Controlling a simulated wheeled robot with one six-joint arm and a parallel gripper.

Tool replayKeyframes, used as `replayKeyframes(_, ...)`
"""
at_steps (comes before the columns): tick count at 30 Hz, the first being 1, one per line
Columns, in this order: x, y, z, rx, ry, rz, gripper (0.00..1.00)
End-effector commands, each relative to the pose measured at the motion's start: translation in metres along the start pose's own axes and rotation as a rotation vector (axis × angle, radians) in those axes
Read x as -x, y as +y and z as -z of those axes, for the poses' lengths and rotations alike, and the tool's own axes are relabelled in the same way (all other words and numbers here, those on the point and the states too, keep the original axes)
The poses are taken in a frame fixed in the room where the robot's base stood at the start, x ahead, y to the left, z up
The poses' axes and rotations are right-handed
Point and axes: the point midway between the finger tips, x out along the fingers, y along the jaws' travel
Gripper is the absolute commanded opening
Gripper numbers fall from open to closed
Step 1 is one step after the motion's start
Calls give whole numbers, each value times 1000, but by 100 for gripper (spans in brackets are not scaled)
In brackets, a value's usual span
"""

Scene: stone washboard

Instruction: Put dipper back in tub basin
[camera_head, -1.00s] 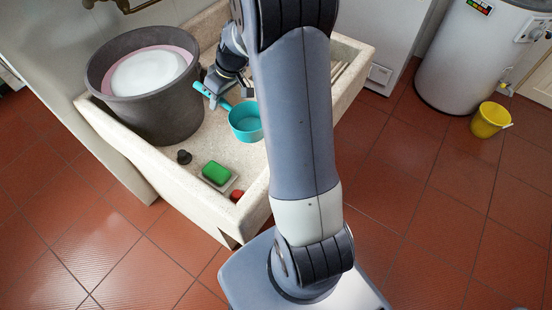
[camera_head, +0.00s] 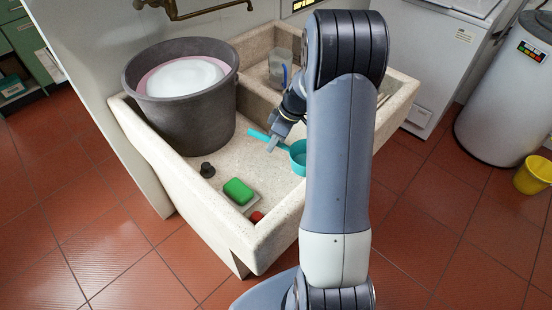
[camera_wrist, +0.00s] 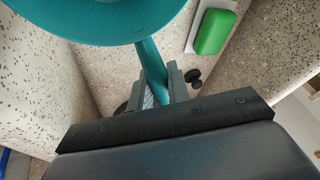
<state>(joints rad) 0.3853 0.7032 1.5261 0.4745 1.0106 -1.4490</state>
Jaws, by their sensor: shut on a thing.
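The teal dipper (camera_head: 298,155) is over the floor of the stone basin, its cup partly hidden behind my arm and its handle pointing up-left. My gripper (camera_head: 272,144) is shut on the dipper's handle. In the wrist view, the two fingers of my gripper (camera_wrist: 156,84) stand on either side of the handle, and the dipper's cup (camera_wrist: 110,30) fills the top left. I cannot tell whether the cup touches the stone. The dark grey tub (camera_head: 185,125) stands at the basin's left end, with a pink-rimmed basin (camera_head: 152,88) of white suds inside it.
A green soap (camera_head: 238,190) on its dish, a dark stopper (camera_head: 207,170) and a small red item (camera_head: 257,217) lie near the stone basin's front wall (camera_head: 225,225). A clear jug (camera_head: 280,68) stands at the back. A brass tap (camera_head: 200,14) is above.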

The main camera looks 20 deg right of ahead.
Motion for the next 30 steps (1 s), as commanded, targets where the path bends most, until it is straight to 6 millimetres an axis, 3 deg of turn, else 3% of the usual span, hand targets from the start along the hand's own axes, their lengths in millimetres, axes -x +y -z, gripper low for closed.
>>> replayKeyframes(3, -21, 4, -8, -2, 0, 2, 0)
replayKeyframes(11, -40, 8, -14, -1, 0, 1, 0)
replayKeyframes(17, -65, 13, -24, -1, 0, 1, 0)
replayKeyframes(29, -71, 15, -26, 0, 1, -1, 0)
replayKeyframes(30, -70, 14, -26, 0, 1, -1, 19)
